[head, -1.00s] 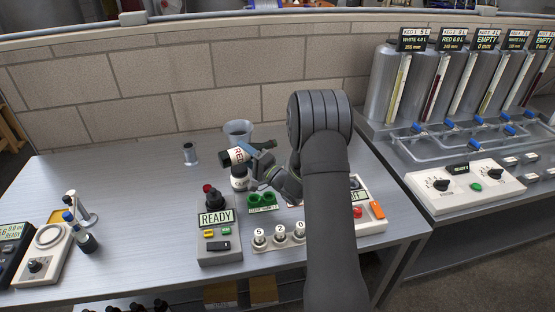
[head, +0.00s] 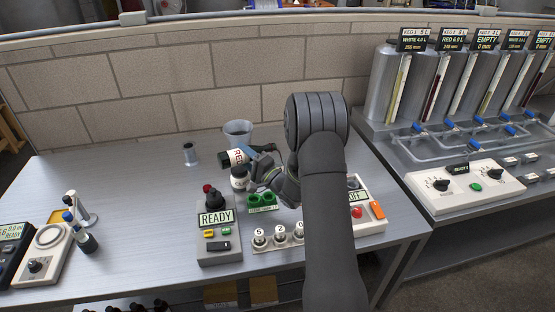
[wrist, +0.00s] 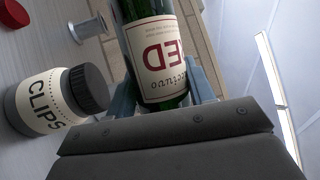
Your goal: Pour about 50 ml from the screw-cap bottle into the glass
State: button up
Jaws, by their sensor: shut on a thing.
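My gripper (head: 264,160) is shut on the screw-cap bottle (head: 236,157), with blue fingers on both sides of it. The green bottle has a white label reading RED. The bottle also shows in the wrist view (wrist: 158,50), its label between the fingers. In the head view it lies tilted well over, its dark end to the left, above the table. I cannot see liquid leaving it. A clear grey vessel (head: 238,129), perhaps the glass, stands just behind the bottle; its lower part is partly hidden.
A CLIPS jar (head: 238,178) with a dark lid (wrist: 88,88) stands below the bottle. A small metal cylinder (head: 190,153) stands to the left.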

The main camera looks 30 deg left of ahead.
jog(key=shift+s, duration=0.2)
jog(key=shift+s+a+f, duration=0.1)
jog(key=shift+s+a, duration=0.2)
jog(key=shift+s, duration=0.05)
jog(key=shift+f+m, duration=0.25)
jog(key=shift+m, duration=0.25)
dwell(1.9)
